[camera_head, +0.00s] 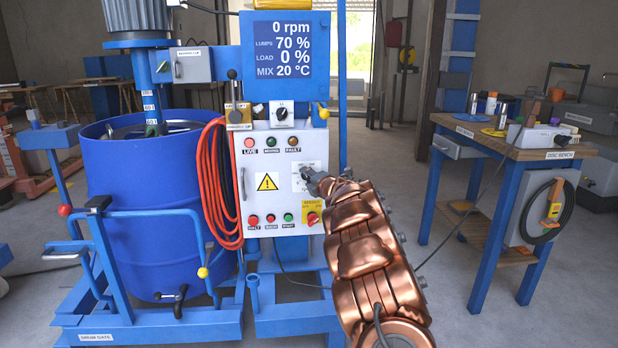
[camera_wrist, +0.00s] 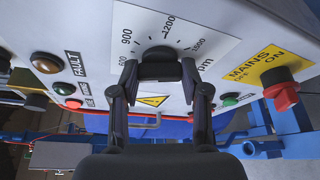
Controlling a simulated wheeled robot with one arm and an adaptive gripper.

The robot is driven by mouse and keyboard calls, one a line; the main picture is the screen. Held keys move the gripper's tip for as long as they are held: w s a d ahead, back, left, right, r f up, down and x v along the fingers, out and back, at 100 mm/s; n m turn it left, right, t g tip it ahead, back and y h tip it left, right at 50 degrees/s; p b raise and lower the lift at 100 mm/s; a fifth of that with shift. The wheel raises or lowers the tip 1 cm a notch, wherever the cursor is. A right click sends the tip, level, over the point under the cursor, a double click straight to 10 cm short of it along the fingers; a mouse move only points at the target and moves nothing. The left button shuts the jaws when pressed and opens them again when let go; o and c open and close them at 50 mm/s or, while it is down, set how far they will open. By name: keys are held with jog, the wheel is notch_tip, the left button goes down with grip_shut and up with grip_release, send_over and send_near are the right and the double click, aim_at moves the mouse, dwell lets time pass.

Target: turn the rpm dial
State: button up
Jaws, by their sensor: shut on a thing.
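The rpm dial is a black knob (camera_wrist: 160,62) on a white scale plate with printed numbers, among them 900 and 1200, seen at the top middle of the wrist view. My gripper (camera_wrist: 160,76) has one finger on each side of the knob and is shut on it. In the head view my gripper (camera_head: 313,180) reaches the right part of the control panel (camera_head: 262,218) and hides the knob, with part of the scale plate (camera_head: 300,171) showing. The screen (camera_head: 286,48) above reads 0 rpm, lumps 70 %, load 0 %, mix 20 °C.
A red mains switch (camera_wrist: 281,90) on a yellow plate sits right of the dial in the wrist view. Indicator lamps and push buttons line the panel. A red hose (camera_head: 218,185) hangs beside the blue drum (camera_head: 150,200). A workbench (camera_head: 500,140) stands at right.

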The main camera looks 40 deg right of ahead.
jog(key=shift+n, duration=0.4)
dwell(0.3)
jog(key=o, duration=1.1)
jog(key=shift+o, duration=0.2)
jog(key=shift+s, duration=0.1)
jog(key=v, duration=1.1)
jog(key=shift+s+a+r, duration=0.2)
jog(key=shift+s+r, duration=0.1)
